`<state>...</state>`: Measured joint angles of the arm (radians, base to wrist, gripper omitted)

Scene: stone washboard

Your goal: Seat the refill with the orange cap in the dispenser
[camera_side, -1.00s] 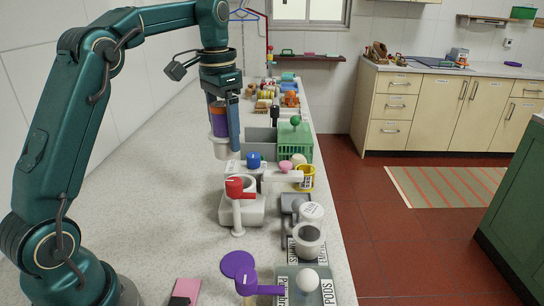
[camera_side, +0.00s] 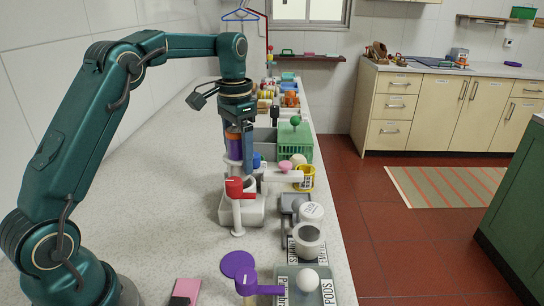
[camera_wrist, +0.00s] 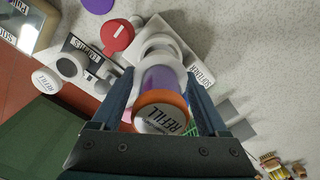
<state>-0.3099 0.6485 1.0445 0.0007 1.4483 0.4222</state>
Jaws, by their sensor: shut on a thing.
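The refill (camera_wrist: 160,112) has an orange cap with a white top marked REFILL and a purple body. In the side view it hangs upright (camera_side: 234,146). My gripper (camera_wrist: 157,88) is shut on it; the gripper also shows in the side view (camera_side: 242,150). A white dispenser with a red lever (camera_side: 236,188) stands below, its base (camera_side: 252,212) on the counter. In the wrist view the refill lines up with a white ring (camera_wrist: 158,42) beside a SOFTENER label, and hides part of it. I cannot tell whether they touch.
A purple-levered fixture (camera_side: 247,285) and a white cup (camera_side: 307,240) stand nearer the camera. The counter (camera_side: 165,200) at left is clear.

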